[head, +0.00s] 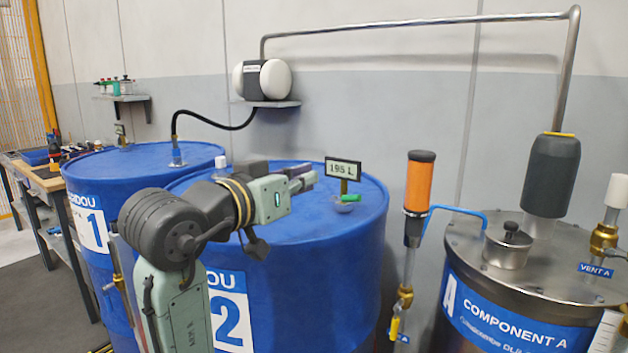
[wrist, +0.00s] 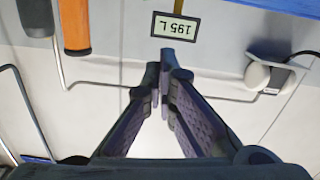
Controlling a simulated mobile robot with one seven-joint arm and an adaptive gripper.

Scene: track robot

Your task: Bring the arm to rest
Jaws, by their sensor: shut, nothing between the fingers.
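My arm (head: 175,225) is bent at the elbow in front of the blue drums in the head view. My gripper (head: 304,178) is shut and empty, pointing right across the top of drum 2 (head: 338,228). In the wrist view my gripper's fingertips (wrist: 165,95) meet. The display reading 195 L (head: 343,169) stands close beyond the fingertips in the head view, and also shows upside down in the wrist view (wrist: 175,27). I cannot tell the exact gap between the fingers and the display.
Drum 1 (head: 150,165) stands at the left. The component A tank (head: 470,235) with a small lidded pot (head: 507,250) is at the right. A pipe (head: 420,22) runs overhead. A workbench (head: 45,180) stands far left.

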